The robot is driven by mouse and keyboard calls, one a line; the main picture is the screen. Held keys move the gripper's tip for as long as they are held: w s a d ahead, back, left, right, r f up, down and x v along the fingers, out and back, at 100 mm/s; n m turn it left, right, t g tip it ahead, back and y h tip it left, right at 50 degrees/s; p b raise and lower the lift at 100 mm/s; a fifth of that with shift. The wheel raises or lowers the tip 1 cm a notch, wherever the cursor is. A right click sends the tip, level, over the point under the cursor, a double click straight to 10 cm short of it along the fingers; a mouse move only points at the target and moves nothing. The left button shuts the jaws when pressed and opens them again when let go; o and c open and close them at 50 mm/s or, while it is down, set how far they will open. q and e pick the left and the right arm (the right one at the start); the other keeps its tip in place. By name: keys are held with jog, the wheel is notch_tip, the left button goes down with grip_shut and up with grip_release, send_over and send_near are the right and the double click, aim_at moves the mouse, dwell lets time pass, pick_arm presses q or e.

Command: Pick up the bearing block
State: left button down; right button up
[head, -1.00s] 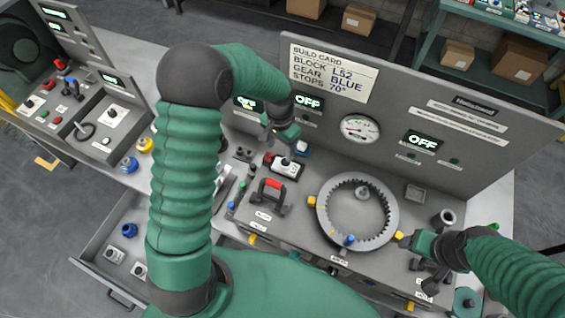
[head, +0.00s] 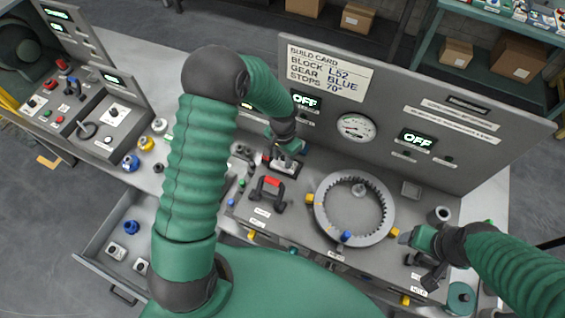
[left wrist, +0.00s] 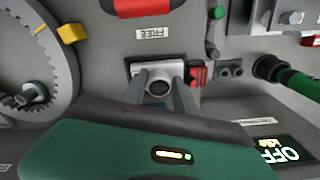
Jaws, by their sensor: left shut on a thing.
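The bearing block is a pale grey block with a dark round bore. In the left wrist view the block (left wrist: 157,72) sits at a dark recess beside a "FREE" label, between the two fingers of my left gripper (left wrist: 161,88). In the head view my left gripper (head: 284,160) reaches down to the block's place left of the big ring, and its fingers hide most of the block. The left gripper is shut on the block, which still appears seated low at the panel. My right gripper (head: 407,238) is beside the ring's right edge; its jaw gap does not show clearly.
A red-topped handle (head: 269,188) stands just in front of the block. The toothed ring (head: 388,222) lies to the right, with yellow tabs and a blue knob. An open drawer (head: 88,262) at the lower left holds similar blocks. The upright panel (head: 450,160) rises behind.

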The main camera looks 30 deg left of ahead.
pick_arm(q)
jog(key=shift+w+d, duration=0.1)
jog(key=shift+d, duration=0.3)
jog(key=shift+a+r, duration=0.3)
notch_tip(320, 180, up, 9)
jog(key=b, duration=0.3)
jog(key=f+t+b, duration=0.1)
jog(key=f+b, duration=0.2)
jog(key=f+t+b, duration=0.1)
jog(key=f+b, duration=0.3)
jog(key=shift+s+f, duration=0.2)
jog(key=shift+f, duration=0.15)
pick_arm(e)
jog(key=x, duration=0.3)
jog(key=s+x, duration=0.1)
jog(key=x, duration=0.2)
jog(key=s+x, duration=0.1)
jog(key=x, duration=0.3)
jog(key=shift+d+f, duration=0.2)
jog(key=shift+f, duration=0.15)
pick_arm(q)
jog(key=shift+d, duration=0.1)
pick_arm(e)
jog(key=shift+d, duration=0.15)
pick_arm(q)
jog(key=shift+s, duration=0.1)
pick_arm(e)
jog(key=shift+r, duration=0.2)
